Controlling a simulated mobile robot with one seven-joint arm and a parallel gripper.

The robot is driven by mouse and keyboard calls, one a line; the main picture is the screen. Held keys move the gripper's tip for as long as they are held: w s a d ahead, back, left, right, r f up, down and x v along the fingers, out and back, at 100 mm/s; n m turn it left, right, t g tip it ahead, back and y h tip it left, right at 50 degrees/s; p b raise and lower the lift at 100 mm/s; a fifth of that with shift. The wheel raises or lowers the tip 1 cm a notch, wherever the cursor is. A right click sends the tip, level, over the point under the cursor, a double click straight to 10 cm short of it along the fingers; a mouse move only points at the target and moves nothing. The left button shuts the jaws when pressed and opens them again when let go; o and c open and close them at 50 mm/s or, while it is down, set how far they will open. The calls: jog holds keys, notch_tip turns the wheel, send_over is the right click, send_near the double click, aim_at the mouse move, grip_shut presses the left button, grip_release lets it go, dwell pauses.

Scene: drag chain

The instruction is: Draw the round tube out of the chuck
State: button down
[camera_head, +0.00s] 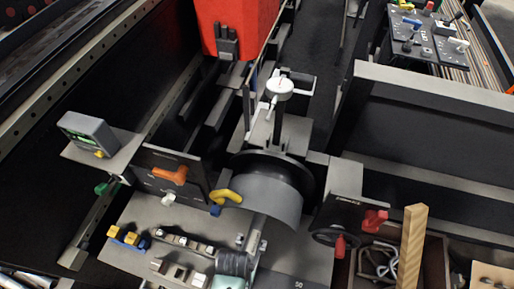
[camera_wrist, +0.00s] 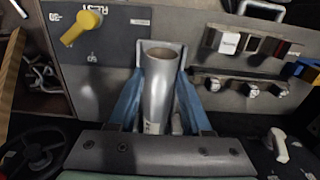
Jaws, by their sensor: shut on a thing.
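The chuck (camera_head: 272,191) is a wide grey cylinder in front of a black disc, in the middle of the head view. The round tube (camera_head: 261,228) is a pale metal pipe that runs from the chuck's lower side toward the bottom edge. In the wrist view the tube (camera_wrist: 158,95) shows its hollow open end at the top. My gripper (camera_wrist: 160,108) has its two blue fingers on either side of the tube and is shut on it. In the head view its fingers are hard to make out. How deep the tube sits in the chuck is hidden.
A yellow handle (camera_head: 226,196) sits close to the chuck's left side. A panel with a red knob (camera_head: 375,220) and a black handwheel (camera_head: 333,236) stands to the right. A wooden post (camera_head: 412,247) rises farther right. Blocks (camera_head: 180,272) lie on the plate left of the tube.

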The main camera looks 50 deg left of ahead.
jog(key=shift+s+d+r+p, duration=0.15)
jog(key=shift+s+d+p, duration=0.35)
jog(key=shift+s, duration=0.25)
jog(key=shift+s+d+r+p, duration=0.1)
jog(key=shift+s+d+p, duration=0.4)
jog(key=shift+s, duration=0.3)
jog(key=shift+s+d+r+p, duration=0.15)
jog(key=shift+s+d+p, duration=0.3)
jog(key=shift+s, duration=0.3)
jog(key=shift+c, duration=1.3)
grip_release()
jog(key=shift+s, duration=0.1)
